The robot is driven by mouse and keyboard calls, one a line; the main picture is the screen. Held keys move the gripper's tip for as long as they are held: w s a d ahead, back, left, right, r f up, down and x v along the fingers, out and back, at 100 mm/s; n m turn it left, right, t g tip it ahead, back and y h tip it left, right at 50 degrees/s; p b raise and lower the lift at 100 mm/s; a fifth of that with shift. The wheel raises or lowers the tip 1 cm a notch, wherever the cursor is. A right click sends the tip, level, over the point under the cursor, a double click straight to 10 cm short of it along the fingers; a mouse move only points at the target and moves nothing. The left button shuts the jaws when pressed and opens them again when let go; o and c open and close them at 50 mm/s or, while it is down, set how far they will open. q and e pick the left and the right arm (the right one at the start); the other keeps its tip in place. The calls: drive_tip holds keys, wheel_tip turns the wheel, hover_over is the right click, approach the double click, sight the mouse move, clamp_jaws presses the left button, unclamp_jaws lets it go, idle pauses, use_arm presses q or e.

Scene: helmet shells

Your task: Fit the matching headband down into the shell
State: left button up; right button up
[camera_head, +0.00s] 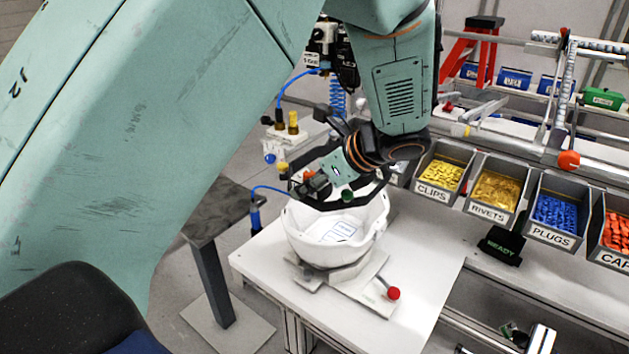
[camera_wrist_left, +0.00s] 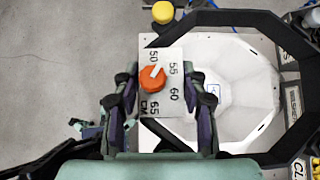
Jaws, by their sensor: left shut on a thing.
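The white helmet shell (camera_head: 345,252) sits open side up in a pale holder (camera_head: 345,280) on the white bench. My left gripper (camera_head: 318,185) is shut on the black angular headband (camera_head: 325,205) at its sizing plate. The headband is at the shell's mouth, about rim height; I cannot tell whether it touches the rim. In the left wrist view, my left gripper (camera_wrist_left: 160,98) grips both sides of the plate (camera_wrist_left: 172,100), which has an orange knob and marks 50 to 65 CM. The black band (camera_wrist_left: 225,17) rings the pale shell (camera_wrist_left: 245,80) below. My right gripper is not seen.
Grey bins of clips (camera_head: 441,172), rivets (camera_head: 495,190) and plugs (camera_head: 556,212) line the right side. A red-knobbed lever (camera_head: 393,293) sticks out in front of the holder. A dark post stand (camera_head: 215,270) is left of the bench. The white bench front right is clear.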

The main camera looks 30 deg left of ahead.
sight(309, 205)
use_arm(q)
drive_tip(key=f, duration=0.1)
drive_tip(key=a+f+b, duration=0.1)
drive_tip(key=shift+w+a+f, duration=0.2)
drive_tip(key=shift+w+f, duration=0.15)
drive_tip(key=shift+w, duration=0.05)
drive_tip(key=shift+d+f, duration=0.1)
drive_tip(key=shift+f, duration=0.25)
drive_tip(key=shift+d+f+b, duration=0.25)
drive_tip(key=shift+b, duration=0.15)
drive_tip(key=shift+s+d+f+b, duration=0.3)
drive_tip(key=shift+d+f+b, duration=0.05)
drive_tip(key=shift+f+b, duration=0.15)
drive_tip(key=shift+f, duration=0.25)
drive_tip(key=shift+w+a+f, duration=0.35)
drive_tip(key=shift+f, duration=0.1)
drive_tip(key=shift+a, duration=0.35)
drive_tip(key=shift+d, duration=0.25)
drive_tip(key=shift+s+r, duration=0.2)
drive_tip(key=shift+a+f, duration=0.1)
drive_tip(key=shift+a, duration=0.05)
drive_tip(key=shift+w, duration=0.25)
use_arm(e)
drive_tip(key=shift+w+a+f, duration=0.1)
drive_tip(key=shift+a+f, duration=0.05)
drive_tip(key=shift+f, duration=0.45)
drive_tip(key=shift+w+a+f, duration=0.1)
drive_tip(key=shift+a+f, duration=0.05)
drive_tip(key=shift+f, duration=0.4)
